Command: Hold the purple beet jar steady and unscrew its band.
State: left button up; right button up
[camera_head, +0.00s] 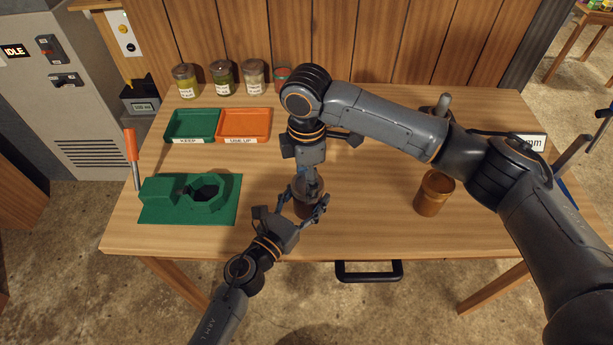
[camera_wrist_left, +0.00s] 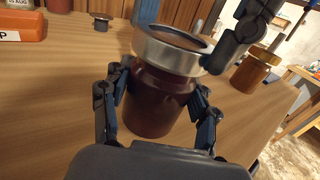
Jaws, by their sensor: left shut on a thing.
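The purple beet jar (camera_wrist_left: 158,100) stands upright near the front middle of the table, dark purple below a silver band (camera_wrist_left: 165,52). It also shows in the head view (camera_head: 308,207), partly covered by my grippers. My left gripper (camera_head: 305,204) is shut around the jar's body, a finger on each side. My right gripper (camera_head: 309,184) points down over the jar's top from above. In the left wrist view one of its fingers (camera_wrist_left: 222,58) is beside the band's right edge. The other finger is hidden, so its grip on the band cannot be told.
A brown jar (camera_head: 434,193) stands to the right. A green fixture (camera_head: 150,212) with a recess is at left, behind it a green tray (camera_head: 176,130) and an orange tray (camera_head: 243,139). Several jars (camera_head: 222,78) line the back. Bare table lies between the fixture and the beet jar.

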jog(key=n, duration=0.4)
jog(key=shift+d+f, duration=0.15)
jog(key=n, duration=0.3)
jog(key=shift+n, duration=0.9)
jog(key=n, duration=0.4)
jog(key=shift+n, duration=0.3)
jog(key=n, duration=0.4)
jog(key=shift+d+f+n, duration=0.1)
jog(key=shift+d+n, duration=0.05)
jog(key=shift+n, duration=0.15)
